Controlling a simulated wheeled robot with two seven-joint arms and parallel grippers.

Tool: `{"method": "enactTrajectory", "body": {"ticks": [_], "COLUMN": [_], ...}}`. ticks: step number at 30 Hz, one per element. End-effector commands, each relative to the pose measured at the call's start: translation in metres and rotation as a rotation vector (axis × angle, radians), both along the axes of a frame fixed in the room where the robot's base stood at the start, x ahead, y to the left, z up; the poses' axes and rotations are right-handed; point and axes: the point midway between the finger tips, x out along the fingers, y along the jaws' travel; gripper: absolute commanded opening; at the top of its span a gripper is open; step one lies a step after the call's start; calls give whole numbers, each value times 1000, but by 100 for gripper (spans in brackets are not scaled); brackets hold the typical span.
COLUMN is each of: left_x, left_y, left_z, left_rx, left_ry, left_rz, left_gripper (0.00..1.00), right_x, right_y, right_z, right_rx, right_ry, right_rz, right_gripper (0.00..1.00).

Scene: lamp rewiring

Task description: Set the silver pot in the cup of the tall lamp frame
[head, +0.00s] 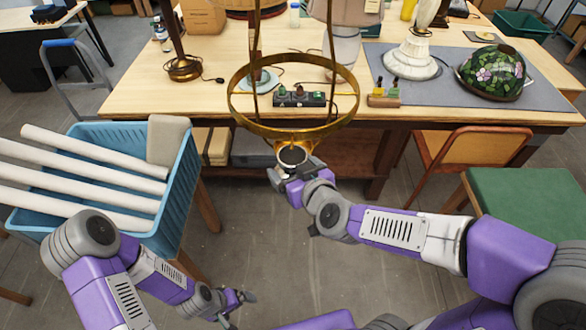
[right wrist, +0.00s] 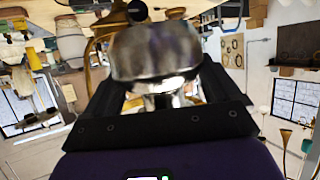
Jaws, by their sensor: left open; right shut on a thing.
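The tall lamp frame (head: 232,97) hangs in front of the table in the head view, with a brass ring and thin upright rods. Its brass cup (head: 304,144) shows low under the ring, partly covered by the pot. The silver pot (head: 291,157), round with a dark top, is at the cup; I cannot tell whether it sits inside. My right gripper (head: 284,172) is shut on the pot. In the right wrist view the shiny pot (right wrist: 155,52) stands between the black fingers. My left gripper (head: 237,304) is open and empty, low over the floor.
The wooden table (head: 440,112) behind holds a power strip (head: 299,98), a white lamp base (head: 410,60) and a flowered glass shade (head: 491,72). A blue crate (head: 181,190) with white tubes stands left. A green-topped stool (head: 530,205) is right. The floor between is clear.

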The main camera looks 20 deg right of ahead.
Motion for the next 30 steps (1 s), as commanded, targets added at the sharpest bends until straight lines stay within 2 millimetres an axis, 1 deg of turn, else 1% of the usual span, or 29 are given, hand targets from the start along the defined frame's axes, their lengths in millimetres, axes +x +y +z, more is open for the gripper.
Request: {"method": "enactTrajectory", "body": {"ticks": [1,16,17,19,30], "left_x": [0,0,0,0,0], "left_y": [0,0,0,0,0], "left_z": [8,48,43,39,32], "left_rx": [0,0,0,0,0], "left_ry": [0,0,0,0,0], "left_rz": [0,0,0,0,0], "left_gripper": [100,100,100,100,100], "right_x": [3,30,34,39,68], "right_y": [0,-8,-9,-10,-18], "right_z": [3,2,0,-2,-3], "right_rx": [-1,0,1,2,1], "right_ry": [1,-1,-5,-4,-5], "right_rz": [3,3,3,3,3], "right_gripper": [47,47,47,47,47]}}
